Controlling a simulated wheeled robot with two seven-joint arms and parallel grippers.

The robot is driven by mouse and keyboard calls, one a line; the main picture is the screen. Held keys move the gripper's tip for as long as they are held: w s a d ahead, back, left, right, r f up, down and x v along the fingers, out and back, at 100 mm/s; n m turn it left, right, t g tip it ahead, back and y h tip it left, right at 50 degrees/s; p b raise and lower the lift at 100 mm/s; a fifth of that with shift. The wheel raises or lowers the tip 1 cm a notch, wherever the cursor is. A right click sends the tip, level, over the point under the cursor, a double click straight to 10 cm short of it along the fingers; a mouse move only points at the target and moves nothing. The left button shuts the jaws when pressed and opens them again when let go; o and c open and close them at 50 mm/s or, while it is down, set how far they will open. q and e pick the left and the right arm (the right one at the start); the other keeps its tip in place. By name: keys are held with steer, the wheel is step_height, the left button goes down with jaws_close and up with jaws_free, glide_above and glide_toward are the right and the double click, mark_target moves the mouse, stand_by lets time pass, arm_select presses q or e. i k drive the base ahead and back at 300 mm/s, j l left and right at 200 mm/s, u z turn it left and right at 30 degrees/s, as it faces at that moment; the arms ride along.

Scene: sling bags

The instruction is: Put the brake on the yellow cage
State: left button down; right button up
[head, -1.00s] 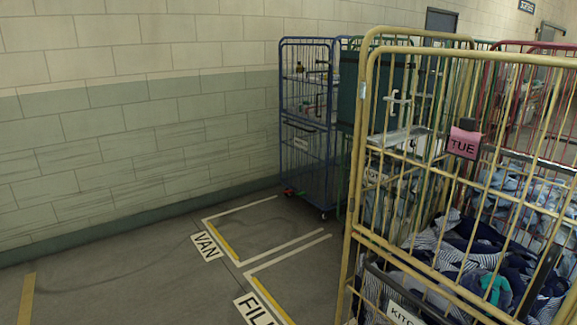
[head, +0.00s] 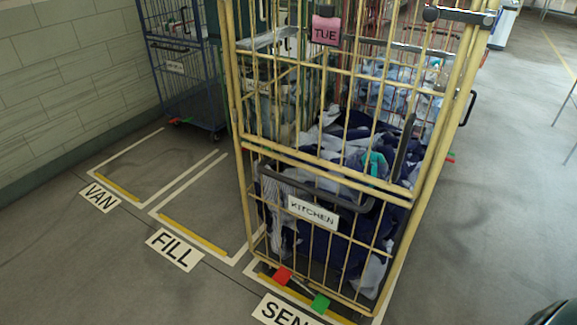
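The yellow cage (head: 330,160) stands upright close in front, at the SEND floor marking. Dark blue, striped and light-coloured cloth (head: 350,150) fills part of it. It bears a pink TUE tag (head: 326,30) and a white KITCHEN label (head: 313,212). A red pedal (head: 283,275) and a green pedal (head: 320,303) stick out at its bottom front edge, red to the left of green. I cannot tell which one is pressed. Neither of my grippers is in view.
A blue cage (head: 185,70) stands by the wall at the back left. Floor bays marked VAN (head: 100,197) and FILL (head: 175,250) are empty to the left. A red cage (head: 400,75) stands behind. Open grey floor (head: 510,170) lies to the right.

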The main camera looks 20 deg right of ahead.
mark_target(320, 303)
steer(key=z, duration=0.9)
